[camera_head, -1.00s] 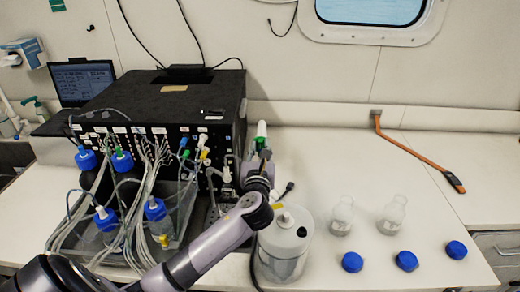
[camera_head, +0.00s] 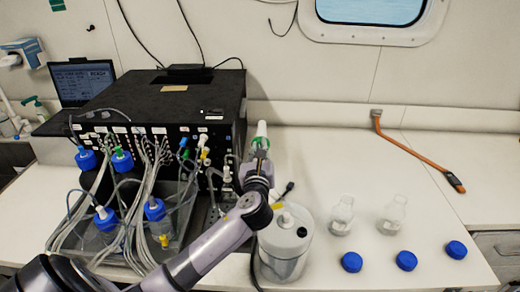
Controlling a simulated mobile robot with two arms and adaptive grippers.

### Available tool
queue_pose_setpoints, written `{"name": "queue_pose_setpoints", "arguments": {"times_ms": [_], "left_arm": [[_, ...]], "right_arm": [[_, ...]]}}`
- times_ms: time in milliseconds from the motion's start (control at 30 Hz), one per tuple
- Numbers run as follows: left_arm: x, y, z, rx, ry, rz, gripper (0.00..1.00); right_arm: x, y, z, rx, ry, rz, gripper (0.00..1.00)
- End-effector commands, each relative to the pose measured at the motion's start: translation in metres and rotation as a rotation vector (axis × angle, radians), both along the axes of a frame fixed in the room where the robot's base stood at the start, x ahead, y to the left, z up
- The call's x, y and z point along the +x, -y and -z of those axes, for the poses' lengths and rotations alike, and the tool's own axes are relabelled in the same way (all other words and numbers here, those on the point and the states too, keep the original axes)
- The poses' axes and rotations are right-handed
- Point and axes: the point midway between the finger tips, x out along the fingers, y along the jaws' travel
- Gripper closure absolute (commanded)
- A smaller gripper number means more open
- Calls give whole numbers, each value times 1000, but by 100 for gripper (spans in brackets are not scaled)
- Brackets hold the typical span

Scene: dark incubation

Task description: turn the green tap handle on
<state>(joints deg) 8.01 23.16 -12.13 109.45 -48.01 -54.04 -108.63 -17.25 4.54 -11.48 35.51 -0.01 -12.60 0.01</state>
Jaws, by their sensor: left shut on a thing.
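The green tap handle (camera_head: 261,142) shows as a small green piece below a white upright cylinder (camera_head: 262,128), at the right side of the black machine. My left gripper (camera_head: 257,157) is at the handle, coming from the front, and is shut on it. The fingers are small in the view and the arm hides part of the handle and what lies below it. My right gripper is not in view.
The black machine (camera_head: 170,98) stands to the left, with tubes and blue-capped bottles in a tray (camera_head: 178,235) before it. A white canister (camera_head: 285,250) stands close right of my arm. Glass bottles (camera_head: 342,215) and blue caps (camera_head: 407,261) stand farther right. The back right counter is mostly clear.

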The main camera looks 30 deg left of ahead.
Motion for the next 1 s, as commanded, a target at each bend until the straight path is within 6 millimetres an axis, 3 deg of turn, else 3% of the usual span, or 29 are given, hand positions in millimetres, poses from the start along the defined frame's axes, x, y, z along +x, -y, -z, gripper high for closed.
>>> {"name": "queue_pose_setpoints", "arguments": {"times_ms": [1000], "left_arm": [[-6, -9, 8, -767, 472, -1, 100]], "right_arm": [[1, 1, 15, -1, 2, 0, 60]]}}
